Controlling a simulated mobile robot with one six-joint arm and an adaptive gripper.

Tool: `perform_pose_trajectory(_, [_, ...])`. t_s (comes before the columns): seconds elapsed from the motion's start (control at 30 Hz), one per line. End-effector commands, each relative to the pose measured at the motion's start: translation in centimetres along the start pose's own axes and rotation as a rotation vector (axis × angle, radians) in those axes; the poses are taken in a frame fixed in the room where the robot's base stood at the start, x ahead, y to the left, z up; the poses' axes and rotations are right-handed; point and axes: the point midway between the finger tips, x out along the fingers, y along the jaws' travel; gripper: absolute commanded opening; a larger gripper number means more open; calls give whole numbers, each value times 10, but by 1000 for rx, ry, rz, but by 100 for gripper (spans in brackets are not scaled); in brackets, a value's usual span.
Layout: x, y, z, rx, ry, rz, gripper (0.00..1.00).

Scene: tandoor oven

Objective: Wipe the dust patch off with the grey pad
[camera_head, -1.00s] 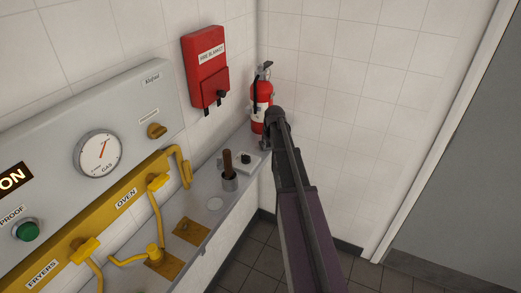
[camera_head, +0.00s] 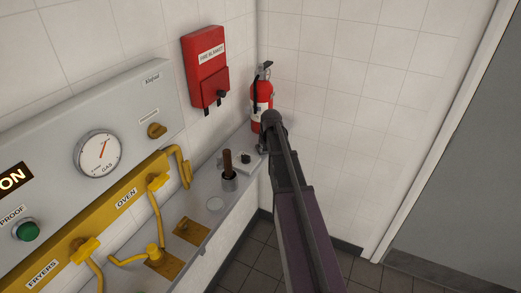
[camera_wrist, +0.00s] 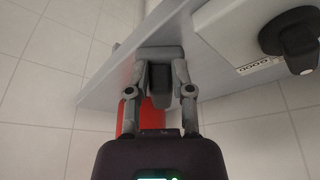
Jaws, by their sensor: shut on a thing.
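In the wrist view my gripper (camera_wrist: 165,85) is shut on a dark block that joins a grey bar, which looks like the grey pad (camera_wrist: 160,52). The pad is close to the grey ledge; I cannot tell whether they touch. In the head view my arm reaches to the far end of the ledge (camera_head: 226,226), and its own links mostly hide the gripper and pad. A pale round patch (camera_head: 214,204) lies flat on the ledge, nearer than my gripper; it may be the dust patch, but I cannot be sure.
A red fire extinguisher (camera_head: 262,95) stands in the corner by my arm's end. A metal pot with a brown handle (camera_head: 229,180) and a small box with a black knob (camera_head: 246,158) stand on the ledge. Yellow pipes (camera_head: 156,218) rise nearer. A red fire blanket box (camera_head: 206,68) hangs above.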

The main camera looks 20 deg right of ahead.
Motion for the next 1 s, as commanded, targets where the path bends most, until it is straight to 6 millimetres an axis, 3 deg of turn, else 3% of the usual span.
perform_pose_trajectory(1.0, [5, 18, -17, 0, 0, 0, 0])
